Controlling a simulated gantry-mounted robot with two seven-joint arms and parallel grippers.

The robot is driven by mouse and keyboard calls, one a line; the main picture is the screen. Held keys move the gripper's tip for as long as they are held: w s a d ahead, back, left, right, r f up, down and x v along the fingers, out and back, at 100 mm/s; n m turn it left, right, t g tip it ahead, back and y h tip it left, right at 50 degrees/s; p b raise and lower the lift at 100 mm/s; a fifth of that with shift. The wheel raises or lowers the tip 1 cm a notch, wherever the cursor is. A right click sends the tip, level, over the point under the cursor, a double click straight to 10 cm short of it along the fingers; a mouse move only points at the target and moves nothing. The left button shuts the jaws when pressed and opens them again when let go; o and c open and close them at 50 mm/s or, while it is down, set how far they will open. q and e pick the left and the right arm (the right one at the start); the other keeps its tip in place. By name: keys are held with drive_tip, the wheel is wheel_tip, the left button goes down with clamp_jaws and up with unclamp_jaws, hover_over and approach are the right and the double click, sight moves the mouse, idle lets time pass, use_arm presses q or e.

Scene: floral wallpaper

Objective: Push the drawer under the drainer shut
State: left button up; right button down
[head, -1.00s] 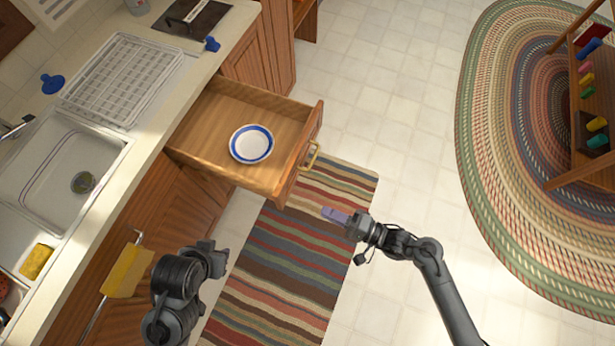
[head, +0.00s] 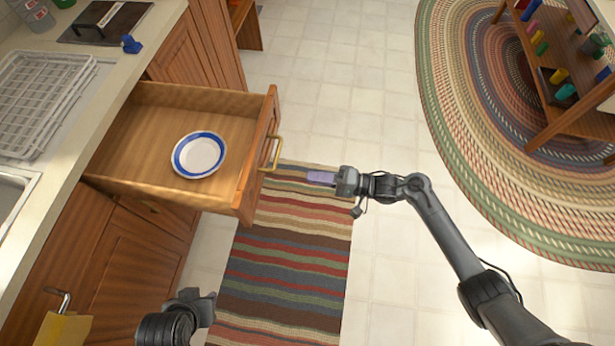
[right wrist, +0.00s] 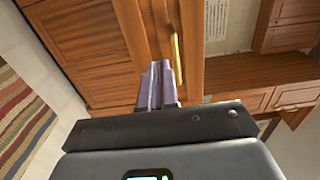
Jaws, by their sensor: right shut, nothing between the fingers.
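The wooden drawer (head: 245,180) under the white drainer (head: 38,112) stands open. A white plate with a blue rim (head: 198,155) lies in it. The drawer has a brass handle (head: 273,154) on its front. My right gripper (head: 312,177) is shut and empty, its purple fingers pointing at the drawer front from a short way to the right of the handle, apart from it. In the right wrist view the shut fingers (right wrist: 158,84) show just left of the handle (right wrist: 178,62). My left gripper (head: 208,305) is low at the left; its jaws are unclear.
A striped mat (head: 285,265) lies on the floor below the drawer front. The counter (head: 112,75) runs along the left. A round braided rug (head: 470,170) and a wooden shelf (head: 560,125) are at the right. Tiled floor (head: 350,100) between is clear.

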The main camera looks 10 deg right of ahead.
sight(271, 171)
drive_tip(key=b+x, duration=0.3)
drive_tip(key=x, duration=0.9)
drive_tip(key=shift+s+f, duration=0.1)
drive_tip(key=shift+a, duration=0.35)
